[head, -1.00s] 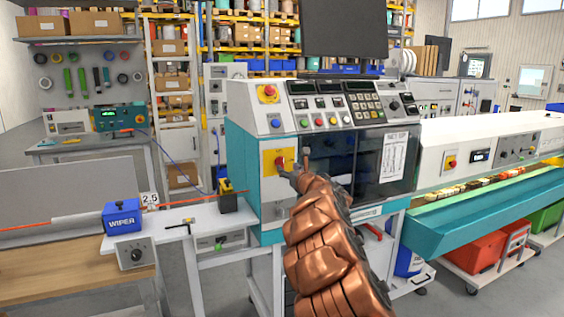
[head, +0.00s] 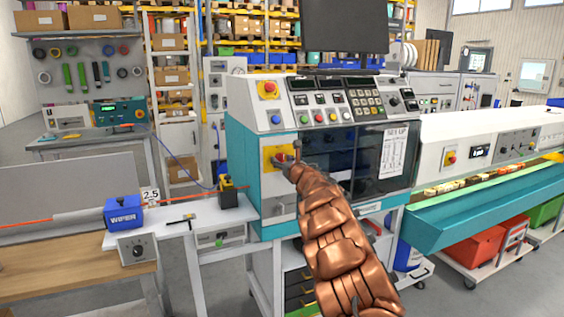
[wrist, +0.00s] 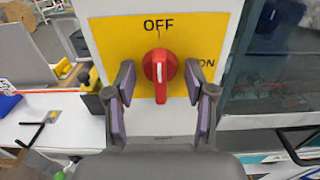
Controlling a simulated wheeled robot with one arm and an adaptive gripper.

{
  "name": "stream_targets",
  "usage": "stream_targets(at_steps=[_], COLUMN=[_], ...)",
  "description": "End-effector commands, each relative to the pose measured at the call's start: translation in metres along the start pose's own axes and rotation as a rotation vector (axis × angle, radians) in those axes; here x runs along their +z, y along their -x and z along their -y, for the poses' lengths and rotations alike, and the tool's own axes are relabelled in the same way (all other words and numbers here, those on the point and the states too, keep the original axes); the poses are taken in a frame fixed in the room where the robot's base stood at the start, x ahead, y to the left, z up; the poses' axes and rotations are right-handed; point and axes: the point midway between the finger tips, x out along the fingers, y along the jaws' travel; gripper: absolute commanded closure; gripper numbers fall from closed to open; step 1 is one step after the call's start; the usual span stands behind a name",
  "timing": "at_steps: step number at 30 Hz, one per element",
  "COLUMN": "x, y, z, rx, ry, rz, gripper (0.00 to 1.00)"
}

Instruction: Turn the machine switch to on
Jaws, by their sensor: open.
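The machine switch is a red rotary knob (wrist: 160,72) on a yellow plate (wrist: 107,36), seen in the wrist view. The plate reads OFF above the knob and ON to its right. The knob's grip stands vertical, its white mark towards OFF. My gripper (wrist: 160,84) is open, with one purple-padded finger on each side of the knob's lower part. Gaps show between pads and knob. In the head view, my gripper (head: 292,163) is at the yellow plate (head: 268,158) on the machine's teal and white front, and partly hides the knob.
A red emergency button (head: 269,88) sits higher on the machine (head: 245,110). A dark window (head: 350,160) is right of the switch.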

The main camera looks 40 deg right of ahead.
Motion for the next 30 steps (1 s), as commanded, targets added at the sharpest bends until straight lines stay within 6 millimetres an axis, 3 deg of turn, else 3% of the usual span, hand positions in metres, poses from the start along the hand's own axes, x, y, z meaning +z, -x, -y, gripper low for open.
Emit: stream_targets(at_steps=[4, 15, 19, 30], x=[-0.0003, -0.0006, 0.0001, 0.0009], y=[0.0001, 0.0002, -0.0001, -0.0002], z=[0.0002, 0.0003, -0.0004, -0.0006], rx=[0.0, -0.001, -0.001, 0.0], ry=[0.0, -0.001, -0.047, -0.379], rz=[0.0, -0.001, -0.002, -0.002], gripper=[0.46, 0.81, 0.81, 0.81])
